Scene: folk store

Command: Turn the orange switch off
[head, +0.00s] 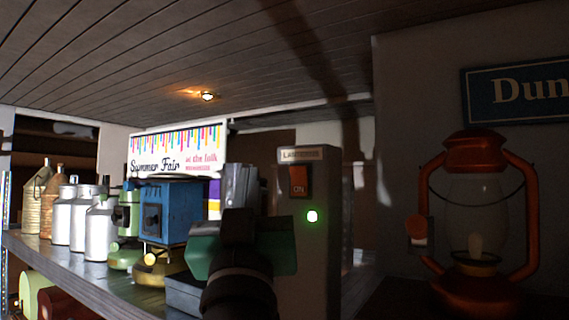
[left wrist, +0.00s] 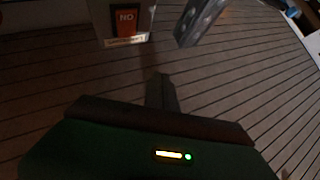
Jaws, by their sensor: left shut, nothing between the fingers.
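The orange switch (head: 298,181) is on the front of a grey post (head: 307,257), below a label plate reading "LANTERNS". The word ON shows on its lower part, and a green light (head: 312,216) glows beneath it. In the left wrist view the switch (left wrist: 125,20) appears upside down at the top edge. My left gripper (head: 241,172) is shut and empty, just left of the switch in the head view. In the left wrist view its closed fingers (left wrist: 159,80) point up, apart from the switch. My right gripper is not in view.
A red lantern (head: 470,285) stands at the right. A shelf (head: 60,257) at the left holds metal cans (head: 64,218), a blue box-like device (head: 180,211) and other goods. A "Summer Fair" banner (head: 178,150) hangs behind. A ceiling lamp (head: 207,96) glows.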

